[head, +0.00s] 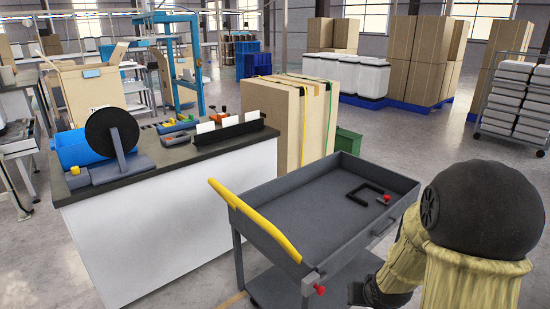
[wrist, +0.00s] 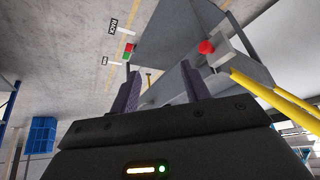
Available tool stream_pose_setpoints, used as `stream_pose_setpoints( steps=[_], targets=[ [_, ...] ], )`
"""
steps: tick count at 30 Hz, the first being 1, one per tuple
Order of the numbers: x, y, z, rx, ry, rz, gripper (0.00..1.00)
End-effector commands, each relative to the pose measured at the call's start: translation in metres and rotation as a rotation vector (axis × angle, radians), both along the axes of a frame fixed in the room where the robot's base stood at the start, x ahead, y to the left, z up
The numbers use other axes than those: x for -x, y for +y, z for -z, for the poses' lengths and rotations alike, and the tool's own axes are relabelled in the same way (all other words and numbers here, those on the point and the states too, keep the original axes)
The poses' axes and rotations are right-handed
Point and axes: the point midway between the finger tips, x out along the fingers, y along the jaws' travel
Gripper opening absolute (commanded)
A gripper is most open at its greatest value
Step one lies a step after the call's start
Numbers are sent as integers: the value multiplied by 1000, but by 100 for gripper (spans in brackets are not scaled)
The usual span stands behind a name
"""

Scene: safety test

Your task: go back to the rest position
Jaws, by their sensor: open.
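My gripper (wrist: 160,85) shows in the wrist view with its two dark fingers apart and no object held between them. In the head view, my arm in its tan sleeve fills the lower right, and I cannot make out the fingers there. The grey cart (head: 293,210) stands just left of my arm. In the wrist view, a grey part of the cart (wrist: 178,45), a red knob (wrist: 206,47) and the yellow handle (wrist: 272,97) lie beyond the fingers. The gap to the cart is hard to judge.
The cart tray holds a black bracket (head: 362,190) and a small red-ended piece (head: 384,198). Cardboard boxes (head: 290,120) stand behind. Open floor (head: 470,145) lies back right.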

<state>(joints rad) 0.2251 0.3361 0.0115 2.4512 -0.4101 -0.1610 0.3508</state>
Motion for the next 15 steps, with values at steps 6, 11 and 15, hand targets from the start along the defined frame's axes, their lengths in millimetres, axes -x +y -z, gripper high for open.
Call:
stream_pose_setpoints(
  steps=[6, 11, 15],
  targets=[
    [51, 34, -31, 47, 133, -54, 46],
    [83, 55, -44, 38, 210, -96, 46],
    [111, 73, -54, 16, 268, -139, 46]
  ],
)
